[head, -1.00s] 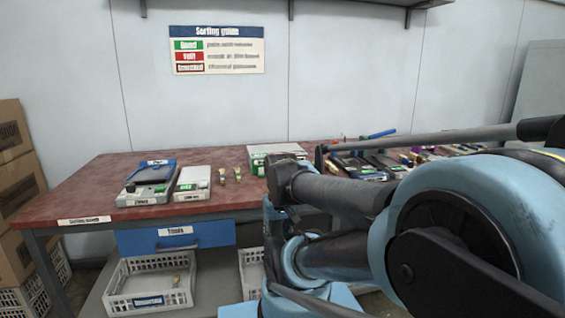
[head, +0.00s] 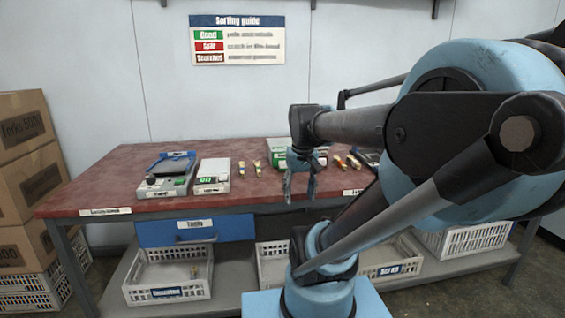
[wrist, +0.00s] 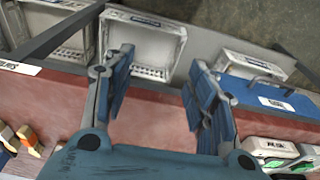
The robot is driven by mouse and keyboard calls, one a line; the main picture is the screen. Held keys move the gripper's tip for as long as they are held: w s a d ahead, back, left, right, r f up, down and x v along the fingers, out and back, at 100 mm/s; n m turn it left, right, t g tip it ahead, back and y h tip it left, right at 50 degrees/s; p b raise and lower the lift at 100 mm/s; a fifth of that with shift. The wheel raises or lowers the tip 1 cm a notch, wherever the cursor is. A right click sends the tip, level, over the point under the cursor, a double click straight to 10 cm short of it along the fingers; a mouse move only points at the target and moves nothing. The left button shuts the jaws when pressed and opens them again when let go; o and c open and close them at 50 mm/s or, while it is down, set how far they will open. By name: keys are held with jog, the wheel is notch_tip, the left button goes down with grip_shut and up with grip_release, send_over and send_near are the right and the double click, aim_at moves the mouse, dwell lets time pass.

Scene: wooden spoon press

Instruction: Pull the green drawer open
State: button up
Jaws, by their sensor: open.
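I see no green drawer. The drawer in view is blue (head: 196,231), with a handle and a white label, and it appears closed under the left part of the table. It also shows in the wrist view (wrist: 262,88), to the right of my gripper. My gripper (head: 301,192) is open and empty. Its fingers point down near the table's front edge, to the right of the blue drawer and apart from it. In the wrist view my gripper (wrist: 160,72) has its fingers spread with nothing between them.
The red-topped table (head: 120,185) holds several devices, including a green-and-white box (head: 281,149) behind my gripper. White crates (head: 165,291) stand on the shelf below. Cardboard boxes (head: 28,150) are stacked at the left. The floor in front is mostly out of view.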

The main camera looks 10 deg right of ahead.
jog(key=w+r+g, duration=0.1)
jog(key=w+r, duration=1.1)
jog(key=w, duration=0.3)
notch_tip(320, 180, up, 5)
send_over(283, 159)
jog(key=s, duration=0.3)
jog(key=shift+g, duration=0.4)
jog(key=f, duration=1.7)
jog(key=shift+a, duration=0.25)
